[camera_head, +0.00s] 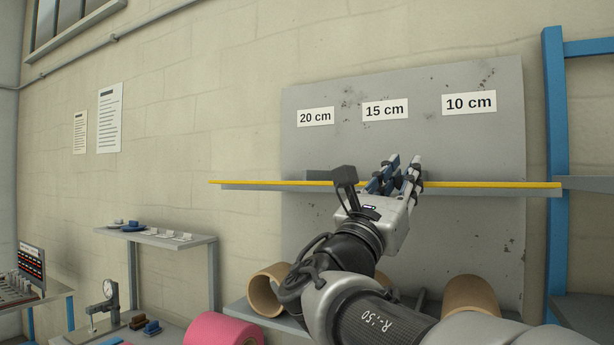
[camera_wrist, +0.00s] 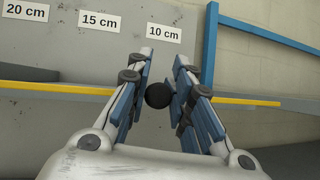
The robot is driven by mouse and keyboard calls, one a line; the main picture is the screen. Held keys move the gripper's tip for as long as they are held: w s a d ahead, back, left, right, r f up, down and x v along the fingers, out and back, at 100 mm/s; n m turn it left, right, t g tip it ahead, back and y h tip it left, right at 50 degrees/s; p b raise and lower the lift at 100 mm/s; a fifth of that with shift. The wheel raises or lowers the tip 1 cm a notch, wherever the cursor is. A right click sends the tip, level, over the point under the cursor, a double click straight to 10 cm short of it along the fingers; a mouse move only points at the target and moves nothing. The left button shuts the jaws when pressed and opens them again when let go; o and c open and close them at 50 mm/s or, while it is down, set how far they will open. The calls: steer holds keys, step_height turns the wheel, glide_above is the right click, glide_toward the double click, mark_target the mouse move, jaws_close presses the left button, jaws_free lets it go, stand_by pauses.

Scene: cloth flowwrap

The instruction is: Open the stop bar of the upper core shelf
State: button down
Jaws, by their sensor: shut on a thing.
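The upper core shelf (camera_head: 250,188) is a narrow grey ledge on a grey back panel. A yellow stop bar (camera_head: 480,184) runs along its front edge; it also shows in the wrist view (camera_wrist: 60,87). My gripper (camera_head: 404,162) is in front of the shelf, right of its middle, below the 15 cm and 10 cm labels. In the wrist view my gripper (camera_wrist: 160,58) has its fingers on both sides of a round black knob (camera_wrist: 158,95) and is shut on it. My fingers and palm hide part of the bar, and how the knob joins it cannot be seen.
Cardboard cores (camera_head: 266,288) lie on the lower shelf (camera_head: 240,308), partly behind my arm. A pink roll (camera_head: 222,330) is at the bottom. A blue post (camera_head: 556,150) stands close to the bar's right end. A small side shelf (camera_head: 165,239) is at left.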

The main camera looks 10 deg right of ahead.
steer(key=shift+w+f, duration=0.1)
steer(key=shift+f, duration=0.25)
steer(key=c, duration=1.8)
jaws_free()
steer(key=shift+c, duration=0.2)
steer(key=shift+o, duration=0.7)
steer(key=shift+s+a+r, duration=0.1)
steer(key=shift+s, duration=0.1)
steer(key=shift+o, duration=1.4)
steer(key=shift+r, duration=0.15)
steer(key=v, duration=1.2)
